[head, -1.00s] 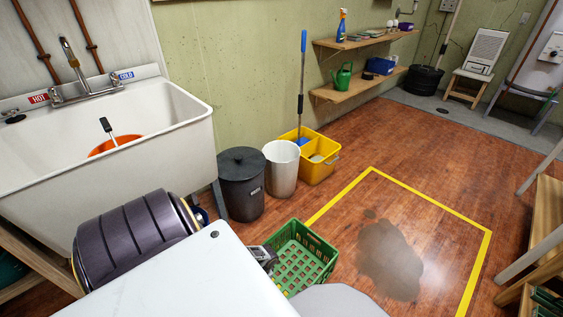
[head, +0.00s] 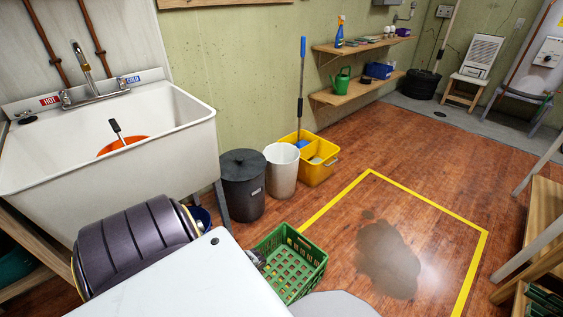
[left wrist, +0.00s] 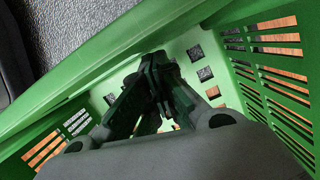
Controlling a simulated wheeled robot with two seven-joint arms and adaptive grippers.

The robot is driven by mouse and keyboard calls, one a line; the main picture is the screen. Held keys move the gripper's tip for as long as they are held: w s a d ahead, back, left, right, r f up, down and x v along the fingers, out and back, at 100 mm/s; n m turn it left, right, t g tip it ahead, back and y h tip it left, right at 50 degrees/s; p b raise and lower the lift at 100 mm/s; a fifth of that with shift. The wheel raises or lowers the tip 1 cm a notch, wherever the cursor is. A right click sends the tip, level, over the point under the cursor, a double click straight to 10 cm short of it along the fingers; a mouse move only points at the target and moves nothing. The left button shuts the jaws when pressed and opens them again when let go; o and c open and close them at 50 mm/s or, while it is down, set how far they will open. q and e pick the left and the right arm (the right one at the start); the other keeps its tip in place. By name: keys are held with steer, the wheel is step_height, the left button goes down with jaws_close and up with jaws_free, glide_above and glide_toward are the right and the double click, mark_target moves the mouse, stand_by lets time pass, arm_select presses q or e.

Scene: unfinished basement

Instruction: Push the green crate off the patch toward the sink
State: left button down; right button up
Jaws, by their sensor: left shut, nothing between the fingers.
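The green crate (head: 317,266), a slatted open basket, stands on the floor to the right of the sink (head: 150,170). It covers part of the left yellow tape line. The dark patch (head: 388,262) lies bare inside the tape, to the right of the crate and apart from it. My left gripper (head: 258,258) is at the crate's left side, mostly hidden behind my white arm link. In the left wrist view the shut, empty fingers (left wrist: 157,72) are among the crate's green walls (left wrist: 110,50); contact is unclear. My right gripper is not in view.
A black lidded bin (head: 243,188), a white bin (head: 282,172) and a yellow mop bucket (head: 318,168) line the wall behind the crate. A wooden bench (head: 545,225) stands at the right. The floor beyond the tape is clear.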

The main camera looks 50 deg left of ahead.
arm_select(q)
steer(key=s+a+p, duration=0.1)
steer(key=s+a, duration=0.1)
steer(key=s, duration=1.5)
steer(key=s+a+p, duration=0.1)
steer(key=s+a, duration=0.1)
steer(key=s, duration=1.5)
steer(key=shift+s+p, duration=0.3)
steer(key=shift+s, duration=0.1)
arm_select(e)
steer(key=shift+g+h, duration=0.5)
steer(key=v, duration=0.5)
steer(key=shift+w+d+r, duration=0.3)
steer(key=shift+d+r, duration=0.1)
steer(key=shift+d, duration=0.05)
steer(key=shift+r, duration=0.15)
arm_select(q)
steer(key=shift+w, duration=0.2)
